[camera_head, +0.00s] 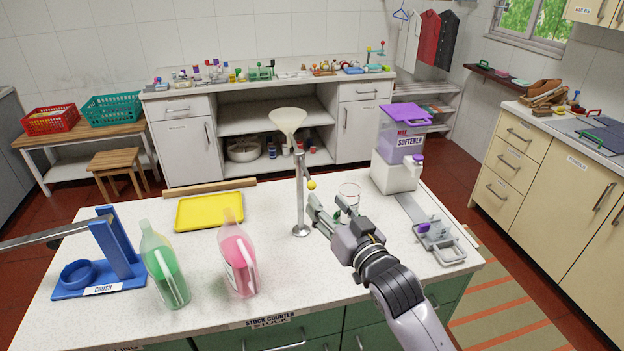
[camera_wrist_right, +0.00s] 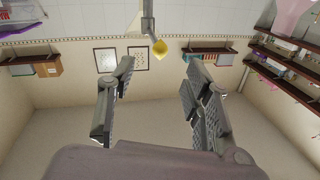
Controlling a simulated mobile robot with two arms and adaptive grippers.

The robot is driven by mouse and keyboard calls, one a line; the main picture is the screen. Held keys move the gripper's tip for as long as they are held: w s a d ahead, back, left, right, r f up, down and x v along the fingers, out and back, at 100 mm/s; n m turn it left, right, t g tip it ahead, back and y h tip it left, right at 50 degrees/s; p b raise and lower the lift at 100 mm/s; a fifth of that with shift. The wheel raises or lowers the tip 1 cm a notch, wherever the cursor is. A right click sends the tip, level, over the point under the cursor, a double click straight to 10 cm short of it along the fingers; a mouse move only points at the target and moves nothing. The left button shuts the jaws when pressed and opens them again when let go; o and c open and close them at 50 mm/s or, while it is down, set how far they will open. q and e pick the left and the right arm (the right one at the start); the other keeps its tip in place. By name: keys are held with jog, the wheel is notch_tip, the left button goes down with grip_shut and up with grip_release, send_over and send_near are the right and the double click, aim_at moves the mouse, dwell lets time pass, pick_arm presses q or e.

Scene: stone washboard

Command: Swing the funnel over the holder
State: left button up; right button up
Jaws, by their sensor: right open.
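The cream funnel (camera_head: 288,120) sits high on a slim metal post (camera_head: 300,195) standing on the counter. A yellow knob (camera_head: 311,185) sticks out from the post; it also shows in the right wrist view (camera_wrist_right: 160,49), ahead of the fingers and roughly between them. My right gripper (camera_head: 330,206) is open and empty, just right of the post and below the knob. Its spread fingers (camera_wrist_right: 158,72) fill the lower right wrist view. A clear round vessel (camera_head: 349,190) stands behind the gripper, partly hidden. A blue stand with a ring (camera_head: 78,275) is at the left; I cannot tell which is the holder. My left gripper is not in view.
A pink bottle (camera_head: 237,262) and green bottle (camera_head: 165,268) stand front left. A yellow tray (camera_head: 209,211) lies left of the post. A softener dispenser (camera_head: 399,145) and a metal tray (camera_head: 440,246) are to the right.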

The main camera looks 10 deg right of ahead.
aim_at(315, 189)
jog(key=p+x, duration=0.2)
jog(key=x, duration=0.6)
jog(key=shift+w, duration=0.15)
jog(key=shift+c, duration=0.5)
grip_shut()
